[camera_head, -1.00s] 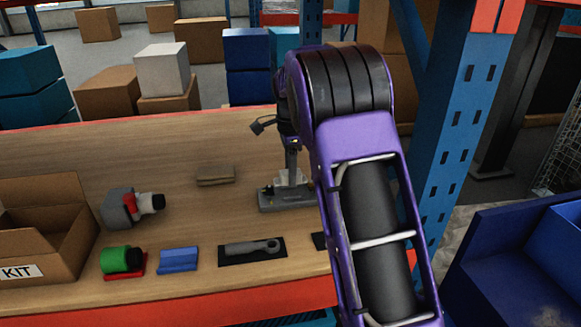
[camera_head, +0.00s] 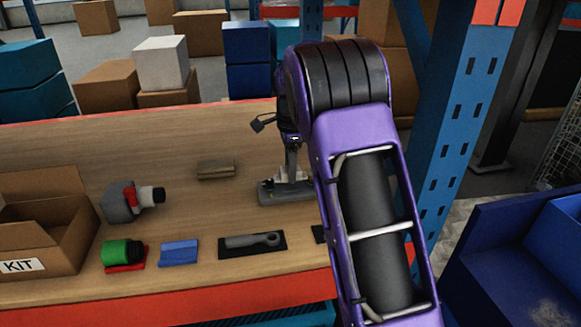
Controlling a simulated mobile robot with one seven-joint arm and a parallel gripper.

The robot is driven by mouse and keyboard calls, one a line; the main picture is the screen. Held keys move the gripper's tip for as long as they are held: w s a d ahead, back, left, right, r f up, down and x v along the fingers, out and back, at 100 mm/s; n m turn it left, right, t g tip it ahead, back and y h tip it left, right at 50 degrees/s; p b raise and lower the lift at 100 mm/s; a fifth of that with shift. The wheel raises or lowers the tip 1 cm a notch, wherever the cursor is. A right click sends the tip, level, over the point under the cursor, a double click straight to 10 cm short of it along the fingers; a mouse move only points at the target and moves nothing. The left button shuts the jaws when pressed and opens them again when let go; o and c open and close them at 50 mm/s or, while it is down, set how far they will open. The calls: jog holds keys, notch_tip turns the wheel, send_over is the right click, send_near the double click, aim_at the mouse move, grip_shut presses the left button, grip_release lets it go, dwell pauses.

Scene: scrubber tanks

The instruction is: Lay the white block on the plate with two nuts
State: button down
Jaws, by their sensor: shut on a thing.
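The grey metal plate (camera_head: 270,197) lies flat on the wooden bench, left of my purple arm. Small upright fittings show on its left part, too small to tell apart as nuts. My gripper (camera_head: 292,174) points down right over the plate and is shut on the white block (camera_head: 296,177). Only a small pale part of the block shows, low at the plate's top. I cannot tell whether it touches the plate. My arm hides the plate's right end.
A brown block (camera_head: 216,170) lies left of the plate. A grey part with a red collar (camera_head: 120,203), a green cylinder (camera_head: 118,253), a blue block (camera_head: 179,253), a rod on a black mat (camera_head: 252,244) and a KIT box (camera_head: 75,235) occupy the bench.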

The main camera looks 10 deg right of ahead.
jog(key=shift+f, duration=0.15)
dwell(0.3)
jog(key=shift+f, duration=0.35)
jog(key=shift+s+f, duration=0.1)
jog(key=shift+f, duration=0.65)
dwell(0.9)
jog(key=shift+r, duration=0.1)
jog(key=shift+r+p, duration=0.6)
jog(key=shift+r, duration=0.65)
jog(key=shift+f, duration=1)
dwell(0.6)
jog(key=shift+f, duration=0.35)
dwell(0.6)
jog(key=shift+r, duration=0.2)
jog(key=shift+r, duration=1.1)
